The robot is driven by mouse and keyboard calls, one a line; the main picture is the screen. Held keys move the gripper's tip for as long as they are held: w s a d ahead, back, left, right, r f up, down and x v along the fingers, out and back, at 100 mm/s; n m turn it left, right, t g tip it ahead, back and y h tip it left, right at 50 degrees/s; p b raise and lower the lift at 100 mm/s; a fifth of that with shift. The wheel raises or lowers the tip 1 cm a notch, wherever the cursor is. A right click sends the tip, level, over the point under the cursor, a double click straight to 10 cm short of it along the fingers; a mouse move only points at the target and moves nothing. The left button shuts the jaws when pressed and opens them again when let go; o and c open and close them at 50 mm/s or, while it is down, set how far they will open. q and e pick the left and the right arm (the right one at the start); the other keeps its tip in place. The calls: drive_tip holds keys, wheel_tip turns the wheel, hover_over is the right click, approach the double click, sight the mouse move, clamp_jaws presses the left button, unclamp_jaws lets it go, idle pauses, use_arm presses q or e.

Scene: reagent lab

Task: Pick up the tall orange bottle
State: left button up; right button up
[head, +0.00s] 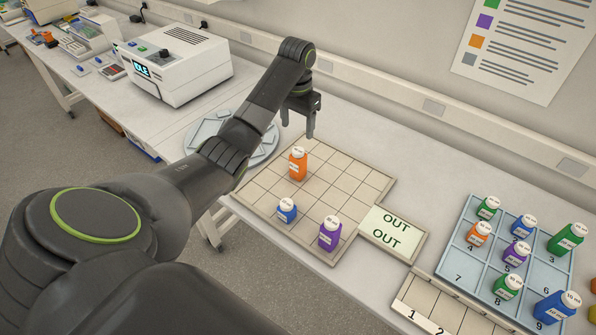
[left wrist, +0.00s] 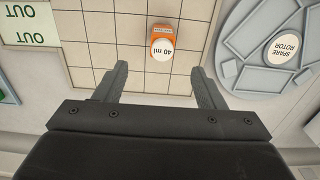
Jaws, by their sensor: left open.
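The tall orange bottle (head: 298,164) stands upright on the gridded beige board (head: 345,177), with a white cap. In the left wrist view the orange bottle (left wrist: 162,42) shows from above, its cap marked 40 ml, ahead of the fingers and roughly between their lines. My left gripper (head: 311,125) is open and empty, above the back edge of the board, behind the bottle and apart from it. Its two fingers (left wrist: 160,84) show spread in the left wrist view. My right gripper is not in view.
A small blue bottle (head: 287,211) and a purple bottle (head: 329,233) stand on the same board. An OUT plate (head: 395,231) adjoins it at the right. A round spare rotor (head: 262,153) lies to the left. A blue numbered tray (head: 462,273) with several bottles stands at the right.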

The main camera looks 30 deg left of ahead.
sight(298, 152)
use_arm(q)
drive_tip(key=f+b, duration=0.2)
drive_tip(key=f, duration=0.1)
drive_tip(key=f+b, duration=0.6)
drive_tip(key=shift+w+f, duration=0.25)
drive_tip(key=shift+f, duration=0.45)
drive_tip(key=shift+w+a+f, duration=0.1)
drive_tip(key=shift+f, duration=0.25)
wheel_tip(298, 152, down, 3)
drive_tip(key=shift+w+a+f+p, duration=0.1)
drive_tip(key=shift+w+f+p, duration=0.1)
drive_tip(key=shift+p, duration=0.5)
drive_tip(key=shift+f, duration=0.55)
drive_tip(key=c, duration=1.1)
